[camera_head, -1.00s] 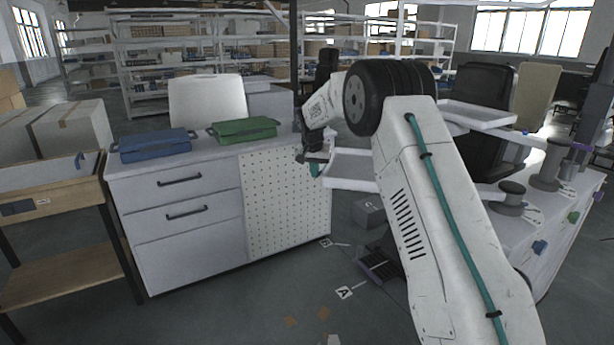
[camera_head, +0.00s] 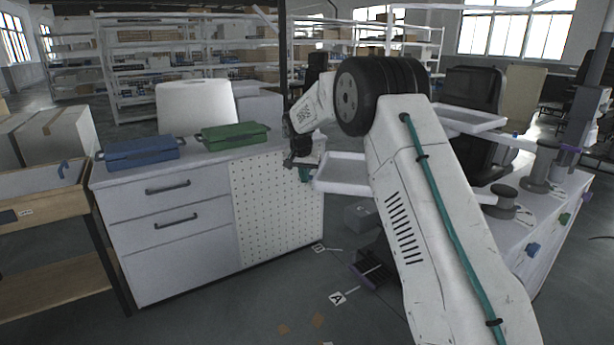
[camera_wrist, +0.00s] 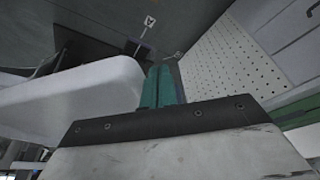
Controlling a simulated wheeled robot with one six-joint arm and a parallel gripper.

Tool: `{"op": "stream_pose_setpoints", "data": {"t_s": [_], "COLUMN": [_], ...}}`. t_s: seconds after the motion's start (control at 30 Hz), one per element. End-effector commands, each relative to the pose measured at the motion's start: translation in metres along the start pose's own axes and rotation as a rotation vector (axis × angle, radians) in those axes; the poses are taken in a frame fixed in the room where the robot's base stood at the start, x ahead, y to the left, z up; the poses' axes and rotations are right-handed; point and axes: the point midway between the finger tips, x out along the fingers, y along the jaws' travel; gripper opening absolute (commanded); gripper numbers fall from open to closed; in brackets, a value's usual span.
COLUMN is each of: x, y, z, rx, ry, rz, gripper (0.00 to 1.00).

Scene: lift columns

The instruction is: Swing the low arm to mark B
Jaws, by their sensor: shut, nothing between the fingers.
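The low arm ends in a white shallow tray (camera_head: 345,172), just right of my gripper in the head view. Its white rounded end (camera_wrist: 85,95) fills the left of the wrist view. My gripper (camera_head: 303,174) has teal fingers that lie together with nothing between them. In the wrist view the fingers (camera_wrist: 162,86) point down beside the tray's end, very close to it; I cannot tell whether they touch. Floor mark A (camera_head: 337,298) is a white label with a line. A second floor label (camera_head: 318,248) lies farther back, its letter unclear. My arm hides part of the low arm.
A white cabinet with a pegboard side (camera_head: 275,205) stands close left of my gripper, with a blue case (camera_head: 142,152) and a green case (camera_head: 235,135) on top. A higher white tray (camera_head: 468,118) is at the right. A grey box (camera_head: 361,215) sits on the floor.

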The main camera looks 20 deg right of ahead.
Motion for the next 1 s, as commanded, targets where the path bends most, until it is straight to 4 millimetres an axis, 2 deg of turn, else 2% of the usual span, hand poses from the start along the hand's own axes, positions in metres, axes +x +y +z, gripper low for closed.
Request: {"op": "stream_pose_setpoints", "data": {"t_s": [0.03, 0.3, 0.5, 0.67, 0.87, 0.97, 1.0], "x": [-0.006, -0.068, -0.095, -0.103, -0.103, -0.084, -0.081], "y": [-0.001, 0.002, 0.004, 0.003, 0.004, 0.013, 0.019], "z": [0.008, 0.005, 0.004, 0.005, 0.008, 0.032, 0.046], "rx": [-0.001, 0.005, 0.006, 0.005, -0.051, -0.119, -0.15], "ry": [0.0, 0.004, 0.002, 0.001, -0.011, -0.077, -0.107], "rz": [0.0, -0.001, 0.001, 0.002, 0.006, 0.032, 0.041], "gripper": [0.0, 0.0, 0.0, 0.0, 0.0, 0.0, 0.0]}}
